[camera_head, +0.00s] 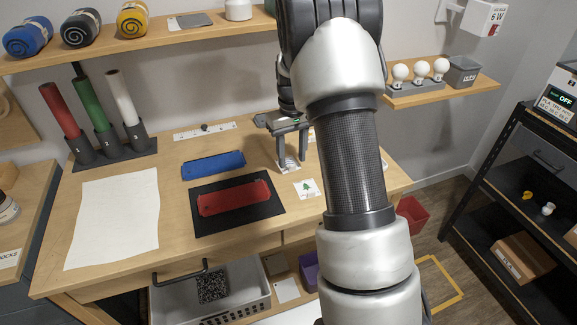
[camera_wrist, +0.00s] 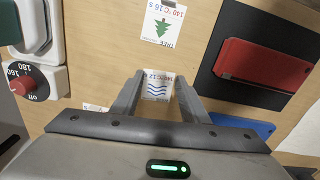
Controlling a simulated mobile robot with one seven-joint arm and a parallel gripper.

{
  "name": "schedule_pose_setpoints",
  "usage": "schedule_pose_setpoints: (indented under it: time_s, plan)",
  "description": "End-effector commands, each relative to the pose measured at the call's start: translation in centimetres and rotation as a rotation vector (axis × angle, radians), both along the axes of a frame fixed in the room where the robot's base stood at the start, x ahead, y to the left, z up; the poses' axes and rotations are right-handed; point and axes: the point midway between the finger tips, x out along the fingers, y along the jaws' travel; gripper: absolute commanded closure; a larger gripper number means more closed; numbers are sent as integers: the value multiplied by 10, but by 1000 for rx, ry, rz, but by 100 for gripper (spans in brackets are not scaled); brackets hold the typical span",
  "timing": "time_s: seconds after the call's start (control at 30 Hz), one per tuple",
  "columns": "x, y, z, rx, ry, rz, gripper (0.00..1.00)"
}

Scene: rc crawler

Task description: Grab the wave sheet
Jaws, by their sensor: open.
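The wave sheet (camera_wrist: 157,90) is a small white card with blue wavy lines and printed text. It lies on the wooden table between the fingers of my gripper (camera_wrist: 158,77) in the wrist view. In the head view the wave sheet (camera_head: 289,167) is partly covered by the fingers of my gripper (camera_head: 291,165), which point down at the table. The gripper is open, with a finger on each side of the sheet. I cannot tell whether the fingertips touch the table. A similar tree sheet (camera_head: 306,189) lies close by, also in the wrist view (camera_wrist: 163,27).
A red plate (camera_head: 233,198) on a black mat (camera_head: 270,211) and a blue plate (camera_head: 213,165) lie left of the gripper. A device with a red dial (camera_wrist: 20,85) stands close by in the wrist view.

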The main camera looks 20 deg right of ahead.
Motion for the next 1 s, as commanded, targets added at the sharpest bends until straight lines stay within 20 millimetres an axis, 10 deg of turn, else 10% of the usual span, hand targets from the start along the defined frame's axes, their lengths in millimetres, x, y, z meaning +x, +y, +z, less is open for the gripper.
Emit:
schedule_pose_setpoints:
  time_s: [0.37,0.63,1.0]
  plan:
    - [0,-1,-26,0,-1,-1,59]
    - [0,-1,-26,0,0,-1,100]
    - [0,-1,-23,0,-2,-1,100]
